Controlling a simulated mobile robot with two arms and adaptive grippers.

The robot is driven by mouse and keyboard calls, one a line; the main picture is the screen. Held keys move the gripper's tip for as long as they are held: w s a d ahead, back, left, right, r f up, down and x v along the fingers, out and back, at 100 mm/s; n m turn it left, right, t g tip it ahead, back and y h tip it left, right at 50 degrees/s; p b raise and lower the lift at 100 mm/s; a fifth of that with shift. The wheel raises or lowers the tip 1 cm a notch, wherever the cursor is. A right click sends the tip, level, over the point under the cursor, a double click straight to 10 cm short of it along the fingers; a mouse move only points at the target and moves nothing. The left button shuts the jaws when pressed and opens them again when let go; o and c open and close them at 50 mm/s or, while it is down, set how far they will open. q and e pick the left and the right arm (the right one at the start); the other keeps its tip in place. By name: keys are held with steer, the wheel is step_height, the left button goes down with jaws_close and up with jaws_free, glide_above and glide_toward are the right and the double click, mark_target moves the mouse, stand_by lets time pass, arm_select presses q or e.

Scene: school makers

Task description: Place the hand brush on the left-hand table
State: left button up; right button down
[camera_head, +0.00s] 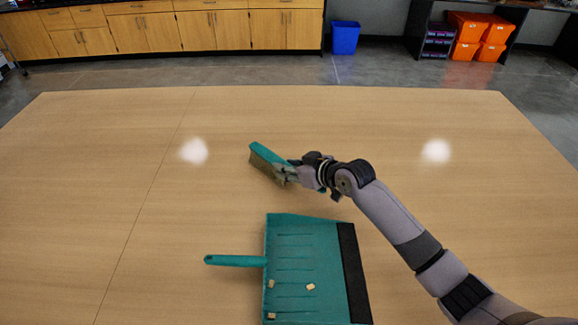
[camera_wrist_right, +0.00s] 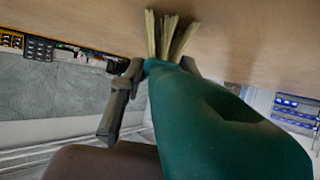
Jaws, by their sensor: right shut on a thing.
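The hand brush (camera_head: 268,158) has a teal body and tan bristles. It is near the middle of the wooden table (camera_head: 90,180) in the head view. My right gripper (camera_head: 288,174) is shut on it. In the right wrist view the teal brush (camera_wrist_right: 205,120) fills the middle, its bristles (camera_wrist_right: 168,35) pointing to the wood surface, with a finger of my right gripper (camera_wrist_right: 155,88) on each side. I cannot tell whether the bristles touch the table. My left gripper is not in view.
A teal dustpan (camera_head: 305,255) with several small tan blocks lies in front of the brush, its handle pointing left. The table's left, right and far parts are clear. Wooden cabinets (camera_head: 200,30), a blue bin (camera_head: 345,38) and orange boxes (camera_head: 467,30) stand beyond it.

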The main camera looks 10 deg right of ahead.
steer(key=shift+s+f, duration=0.2)
steer(key=shift+f, duration=0.4)
steer(key=c, duration=1.6)
jaws_free()
steer(key=shift+f, duration=0.15)
steer(key=o, duration=0.4)
steer(key=shift+w, duration=0.2)
steer(key=shift+r, duration=0.65)
steer(key=b+v, duration=0.1)
steer(key=v, duration=1)
steer(key=shift+s+d+b, duration=0.1)
steer(key=shift+d+b, duration=0.05)
steer(key=shift+b, duration=0.25)
steer(key=shift+s+d+r, duration=0.15)
steer(key=shift+s+r, duration=0.15)
